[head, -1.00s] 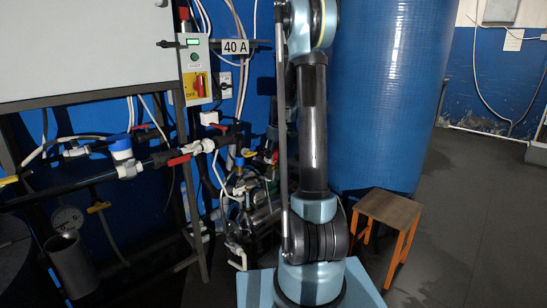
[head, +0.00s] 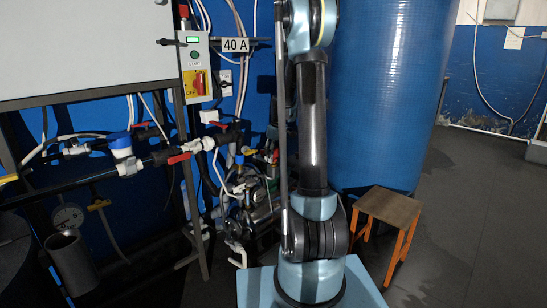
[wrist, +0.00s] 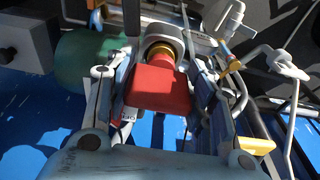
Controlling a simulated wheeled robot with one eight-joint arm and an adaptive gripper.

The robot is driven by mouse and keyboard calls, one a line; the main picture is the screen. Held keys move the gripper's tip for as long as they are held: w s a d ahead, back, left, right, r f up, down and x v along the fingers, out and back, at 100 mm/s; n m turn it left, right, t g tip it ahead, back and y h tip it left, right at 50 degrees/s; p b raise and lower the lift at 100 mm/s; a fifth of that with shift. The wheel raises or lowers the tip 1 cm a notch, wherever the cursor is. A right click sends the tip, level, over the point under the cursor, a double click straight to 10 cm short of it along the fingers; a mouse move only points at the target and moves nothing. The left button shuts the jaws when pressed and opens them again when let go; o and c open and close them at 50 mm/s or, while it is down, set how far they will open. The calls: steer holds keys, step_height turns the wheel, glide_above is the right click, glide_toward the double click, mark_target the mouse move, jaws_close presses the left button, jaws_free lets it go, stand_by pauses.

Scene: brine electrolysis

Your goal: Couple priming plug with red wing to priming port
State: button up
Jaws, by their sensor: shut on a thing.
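The red wing of the priming plug (wrist: 160,88) shows in the middle of the wrist view, between the two fingers of my gripper (wrist: 160,78). My gripper is shut on the plug. A brass-coloured ring (wrist: 161,49) shows just beyond the red wing, with a grey round fitting around it. The priming port cannot be told apart clearly here, and I cannot tell whether the plug is seated in it. In the head view my arm hides the gripper and the plug.
A green cylinder (wrist: 88,60) lies left of the gripper, and white piping (wrist: 292,75) runs on the right. In the head view, piping with valves (head: 205,145) fills the left, a blue tank (head: 385,100) stands behind, and a wooden stool (head: 389,210) stands right. Floor at right is clear.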

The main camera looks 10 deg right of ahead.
steer(key=shift+f, duration=0.4)
stand_by(0.4)
steer(key=o, duration=1.6)
step_height(320, 180, up, 11)
steer(key=s, duration=0.1)
steer(key=s+r+m, duration=0.2)
steer(key=s+r, duration=0.1)
steer(key=s, duration=1)
steer(key=s+f+m, duration=0.1)
steer(key=s+f, duration=0.3)
steer(key=s, duration=0.6)
steer(key=s+f+m, duration=0.2)
steer(key=s+f, duration=0.2)
steer(key=s, duration=0.6)
steer(key=s+f+m+h, duration=0.1)
steer(key=s+f, duration=0.3)
steer(key=s, duration=0.6)
steer(key=shift+a+f+m+t, duration=0.15)
steer(key=shift+f+m+t, duration=0.25)
steer(key=shift+m, duration=0.1)
